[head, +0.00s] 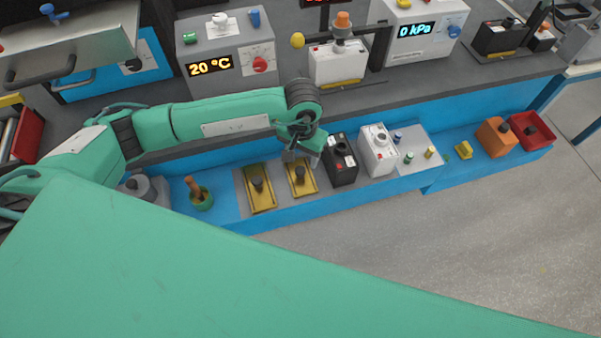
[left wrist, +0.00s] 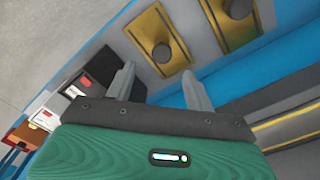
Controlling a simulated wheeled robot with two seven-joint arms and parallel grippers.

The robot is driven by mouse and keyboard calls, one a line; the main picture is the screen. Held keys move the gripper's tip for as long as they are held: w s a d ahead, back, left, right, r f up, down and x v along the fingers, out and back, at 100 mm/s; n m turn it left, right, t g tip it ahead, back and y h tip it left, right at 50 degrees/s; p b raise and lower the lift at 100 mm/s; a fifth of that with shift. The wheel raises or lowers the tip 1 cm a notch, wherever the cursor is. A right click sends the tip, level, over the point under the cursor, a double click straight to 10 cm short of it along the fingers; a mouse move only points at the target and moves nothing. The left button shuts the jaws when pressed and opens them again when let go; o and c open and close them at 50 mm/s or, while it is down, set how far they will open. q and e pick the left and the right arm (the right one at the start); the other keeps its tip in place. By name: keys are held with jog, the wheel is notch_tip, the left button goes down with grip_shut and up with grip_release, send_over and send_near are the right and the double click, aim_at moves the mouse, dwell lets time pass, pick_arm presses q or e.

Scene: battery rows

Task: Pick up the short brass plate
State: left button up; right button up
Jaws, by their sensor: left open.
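Two brass plates with dark knobs lie side by side on a grey mat on the blue shelf. The short brass plate (head: 309,188) is the right one in the head view, and the longer plate (head: 262,203) is left of it. In the left wrist view the short plate (left wrist: 176,62) lies just beyond the fingers and the longer plate (left wrist: 213,12) is to its right. My left gripper (head: 298,158) is open and empty, above the back end of the short plate; its two fingers (left wrist: 158,86) show apart in the wrist view. My right gripper is not in view.
A black box (head: 342,168) stands close right of the short plate, with a white box (head: 378,156) beyond it. A green pot with a wooden handle (head: 201,202) stands at the left. The upper bench (head: 400,82) overhangs behind the shelf.

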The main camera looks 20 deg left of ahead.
aim_at(300, 170)
pick_arm(q)
notch_tip(300, 170, down, 2)
jog(key=shift+f, duration=0.15)
jog(key=f, duration=0.1)
jog(key=f+p, duration=0.2)
jog(key=shift+s+a+f, duration=0.15)
jog(key=shift+s+f, duration=0.1)
jog(key=shift+f, duration=0.7)
jog(key=shift+w, duration=0.1)
jog(key=shift+c, duration=1.1)
grip_shut()
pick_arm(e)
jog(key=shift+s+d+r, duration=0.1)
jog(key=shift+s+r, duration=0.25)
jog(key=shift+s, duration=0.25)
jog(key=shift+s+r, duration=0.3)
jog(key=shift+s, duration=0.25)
